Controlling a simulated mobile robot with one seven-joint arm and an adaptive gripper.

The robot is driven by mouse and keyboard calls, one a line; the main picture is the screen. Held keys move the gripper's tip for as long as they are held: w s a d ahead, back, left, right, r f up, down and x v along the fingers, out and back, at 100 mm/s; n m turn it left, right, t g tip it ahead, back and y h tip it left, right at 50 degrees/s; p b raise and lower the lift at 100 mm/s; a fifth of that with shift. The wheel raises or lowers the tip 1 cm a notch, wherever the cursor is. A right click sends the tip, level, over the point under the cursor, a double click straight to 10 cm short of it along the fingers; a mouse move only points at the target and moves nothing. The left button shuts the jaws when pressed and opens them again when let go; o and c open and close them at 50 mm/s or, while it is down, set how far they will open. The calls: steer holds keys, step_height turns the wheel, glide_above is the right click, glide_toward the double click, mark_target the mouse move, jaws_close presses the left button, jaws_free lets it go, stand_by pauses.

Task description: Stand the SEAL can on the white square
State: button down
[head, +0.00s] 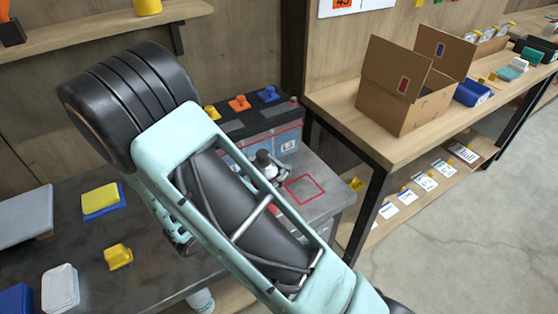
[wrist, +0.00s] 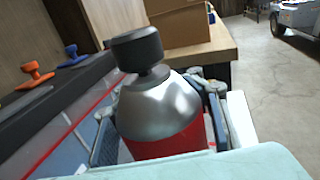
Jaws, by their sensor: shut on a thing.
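A can (wrist: 160,110) with a black cap, silver shoulder and red body stands between the fingers of my gripper (wrist: 160,125) in the wrist view. The fingers are shut on its sides, and it looks roughly upright. No lettering on it can be read. In the head view the can (head: 263,158) shows only its dark top, beside my gripper (head: 270,170); my arm hides the rest. Whether its base touches the table cannot be told. A red-outlined square (head: 304,189) lies on the grey tabletop just right of the gripper. No plain white square is clearly visible.
A large battery-like box (head: 262,125) with coloured knobs stands directly behind the can. The dark table (head: 140,225) holds a yellow-and-blue sponge (head: 101,199) and a yellow item (head: 118,256). A wooden bench (head: 345,100) with an open carton (head: 405,95) stands to the right.

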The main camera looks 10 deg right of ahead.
steer(key=c, duration=1)
jaws_free()
steer(key=shift+c, duration=0.2)
steer(key=v, duration=1.2)
steer(key=shift+r, duration=0.1)
